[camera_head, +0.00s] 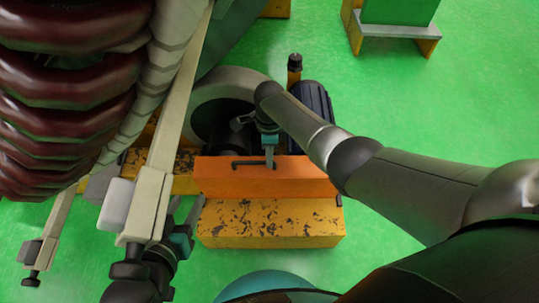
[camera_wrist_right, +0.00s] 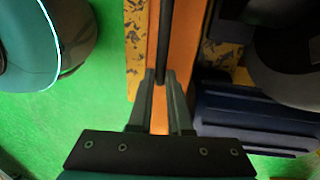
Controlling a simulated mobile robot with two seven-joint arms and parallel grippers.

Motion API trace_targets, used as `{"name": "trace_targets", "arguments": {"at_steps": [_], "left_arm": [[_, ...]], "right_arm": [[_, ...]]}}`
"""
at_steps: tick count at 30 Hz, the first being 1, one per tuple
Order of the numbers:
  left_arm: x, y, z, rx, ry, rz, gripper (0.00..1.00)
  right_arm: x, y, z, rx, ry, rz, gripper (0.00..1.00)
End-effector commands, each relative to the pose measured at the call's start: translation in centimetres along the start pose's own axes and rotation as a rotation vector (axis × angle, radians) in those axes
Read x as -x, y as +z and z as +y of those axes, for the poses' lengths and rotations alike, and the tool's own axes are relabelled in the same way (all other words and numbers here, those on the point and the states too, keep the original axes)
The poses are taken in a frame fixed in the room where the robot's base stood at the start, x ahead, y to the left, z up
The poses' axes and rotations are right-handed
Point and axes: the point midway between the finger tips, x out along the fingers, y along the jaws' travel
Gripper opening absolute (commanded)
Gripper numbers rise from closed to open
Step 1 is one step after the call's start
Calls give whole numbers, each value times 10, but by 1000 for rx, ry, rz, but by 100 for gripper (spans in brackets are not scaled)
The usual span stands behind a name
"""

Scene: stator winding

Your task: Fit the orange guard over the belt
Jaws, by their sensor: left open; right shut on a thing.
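The orange guard (camera_head: 262,180) is a long box-shaped cover with a dark bar handle (camera_head: 246,163) on top. It lies level above or along the back of a worn yellow block; I cannot tell whether it touches it. My right gripper (camera_head: 269,161) is shut on the handle. The right wrist view shows its fingers (camera_wrist_right: 160,84) around the dark bar (camera_wrist_right: 165,40), with orange guard (camera_wrist_right: 178,60) beneath. My left gripper (camera_head: 189,214) is open and empty, just left of the yellow block. I cannot make out the belt; the guard and arm may hide it.
The worn yellow block (camera_head: 270,222) stands in front of the guard. A grey wheel (camera_head: 228,82) and a dark ribbed motor (camera_head: 313,100) are behind it. The stator with dark red coils (camera_head: 65,80) and pale beams (camera_head: 165,150) crowd the left. Green floor (camera_head: 440,120) is open at right.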

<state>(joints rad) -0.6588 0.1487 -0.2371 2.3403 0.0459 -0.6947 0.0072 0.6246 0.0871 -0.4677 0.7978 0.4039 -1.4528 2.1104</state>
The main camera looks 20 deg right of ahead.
Motion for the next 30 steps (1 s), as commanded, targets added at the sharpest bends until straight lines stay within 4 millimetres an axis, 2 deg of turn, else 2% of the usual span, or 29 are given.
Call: {"name": "trace_targets", "arguments": {"at_steps": [30], "left_arm": [[-5, 7, -1, 0, 0, 0, 47]], "right_arm": [[-11, 1, -3, 1, -4, -3, 0]]}}
